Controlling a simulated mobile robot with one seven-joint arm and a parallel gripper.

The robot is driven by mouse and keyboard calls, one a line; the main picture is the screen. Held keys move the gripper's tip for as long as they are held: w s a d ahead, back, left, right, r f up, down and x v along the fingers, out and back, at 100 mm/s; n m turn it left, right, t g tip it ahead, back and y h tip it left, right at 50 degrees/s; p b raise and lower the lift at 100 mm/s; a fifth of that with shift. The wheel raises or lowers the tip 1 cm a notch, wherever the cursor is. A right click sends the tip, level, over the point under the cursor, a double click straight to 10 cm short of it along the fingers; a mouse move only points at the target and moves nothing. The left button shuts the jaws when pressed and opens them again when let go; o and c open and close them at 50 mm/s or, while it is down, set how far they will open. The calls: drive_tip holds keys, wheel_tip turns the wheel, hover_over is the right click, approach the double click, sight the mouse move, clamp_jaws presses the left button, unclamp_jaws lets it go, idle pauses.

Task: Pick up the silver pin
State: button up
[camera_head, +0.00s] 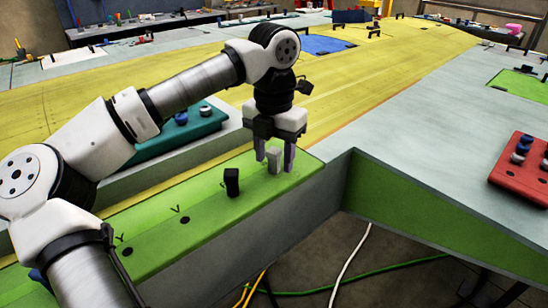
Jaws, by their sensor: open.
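The silver pin (274,160) stands upright as a pale grey block on the green strip (205,215). My gripper (275,158) points straight down above the strip, with its two grey fingers apart. The pin shows between the open fingers; I cannot tell whether either finger touches it.
A black block (232,182) stands on the strip just left of the pin, near dark holes. A teal tray (175,137) with several pegs lies behind my arm. A red tray (522,170) with pegs lies at right. The strip's front edge drops to the floor.

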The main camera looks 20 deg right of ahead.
sight(274, 150)
drive_tip(key=shift+c, duration=0.3)
clamp_jaws()
drive_tip(key=shift+r, duration=0.15)
wheel_tip(274, 150, up, 20)
drive_tip(key=p, duration=0.4)
